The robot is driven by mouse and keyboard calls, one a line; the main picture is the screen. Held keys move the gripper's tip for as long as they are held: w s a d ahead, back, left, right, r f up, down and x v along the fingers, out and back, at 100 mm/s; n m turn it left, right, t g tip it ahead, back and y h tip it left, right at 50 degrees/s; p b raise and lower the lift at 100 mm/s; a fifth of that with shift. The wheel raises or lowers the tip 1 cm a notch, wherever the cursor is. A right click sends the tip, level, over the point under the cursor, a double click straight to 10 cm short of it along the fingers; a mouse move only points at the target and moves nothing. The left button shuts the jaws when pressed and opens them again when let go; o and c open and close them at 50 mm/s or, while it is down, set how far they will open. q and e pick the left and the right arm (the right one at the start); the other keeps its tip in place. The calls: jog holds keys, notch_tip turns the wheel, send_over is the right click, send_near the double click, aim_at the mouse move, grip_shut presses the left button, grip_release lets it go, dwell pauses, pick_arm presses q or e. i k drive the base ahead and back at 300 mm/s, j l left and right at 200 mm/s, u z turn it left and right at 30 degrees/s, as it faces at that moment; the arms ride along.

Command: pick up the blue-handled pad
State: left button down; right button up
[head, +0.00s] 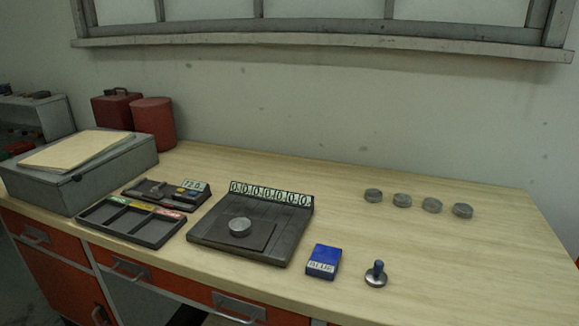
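Neither of my grippers can be made out in this view, and nothing touches the pad.
A dark plate (207,227) with a metal disc (240,227) and a row of zeros is left of the box. A divided tray (163,233) lies farther left. Several metal discs (402,201) line the back right. The bench (460,265) right of the pad is clear.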

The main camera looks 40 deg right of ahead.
aim_at(375, 277)
jog(key=k+l+z, duration=0.1)
jog(key=z, duration=0.35)
jog(key=k+l+z, duration=0.1)
jog(key=z, duration=0.35)
jog(key=l+z, duration=0.15)
jog(key=z, duration=0.25)
jog(key=k+l, duration=0.05)
